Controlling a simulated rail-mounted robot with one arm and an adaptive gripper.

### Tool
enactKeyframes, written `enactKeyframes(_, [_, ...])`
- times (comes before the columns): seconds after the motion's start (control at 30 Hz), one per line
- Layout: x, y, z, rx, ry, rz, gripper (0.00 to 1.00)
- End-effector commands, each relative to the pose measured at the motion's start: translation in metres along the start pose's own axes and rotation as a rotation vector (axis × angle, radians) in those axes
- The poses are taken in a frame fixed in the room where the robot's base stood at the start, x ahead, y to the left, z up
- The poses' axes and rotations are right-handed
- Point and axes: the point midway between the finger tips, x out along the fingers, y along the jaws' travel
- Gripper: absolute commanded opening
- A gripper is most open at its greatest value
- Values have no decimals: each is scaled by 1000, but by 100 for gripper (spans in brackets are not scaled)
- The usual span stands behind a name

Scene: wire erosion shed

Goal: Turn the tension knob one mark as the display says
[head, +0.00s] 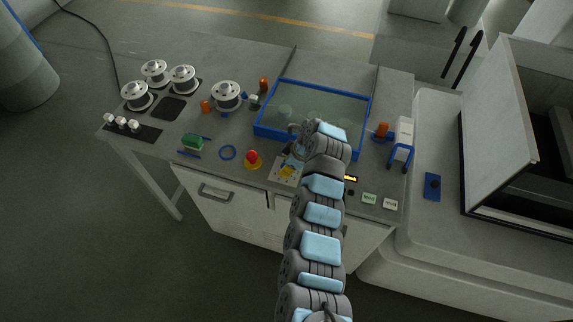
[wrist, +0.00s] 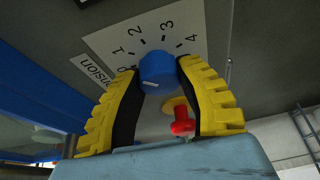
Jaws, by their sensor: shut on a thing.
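The blue tension knob (wrist: 158,72) stands on a pale dial plate (wrist: 112,42) with the numbers 1 to 4 readable and part of another mark beside the left finger. A short white line shows on the knob's near side; I cannot tell which mark it stands for. My gripper (wrist: 161,80) has its yellow ribbed fingers on both sides of the knob and is shut on it.
A red button on a yellow base (head: 252,158) stands just left of the plate, and shows between my fingers in the wrist view (wrist: 182,121). A blue-rimmed tank (head: 314,85) lies behind. Green and white buttons (head: 369,198) sit right. Spools (head: 137,95) stand at left.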

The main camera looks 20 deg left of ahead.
Motion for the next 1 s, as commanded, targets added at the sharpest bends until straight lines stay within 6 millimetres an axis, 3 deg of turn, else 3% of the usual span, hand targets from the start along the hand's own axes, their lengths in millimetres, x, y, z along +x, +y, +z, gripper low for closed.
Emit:
enactKeyframes(0.6, [2, -2, 0, 389, -1, 160, 1])
enactKeyframes(1.0, [2, -1, 0, 504, -2, 206, 1])
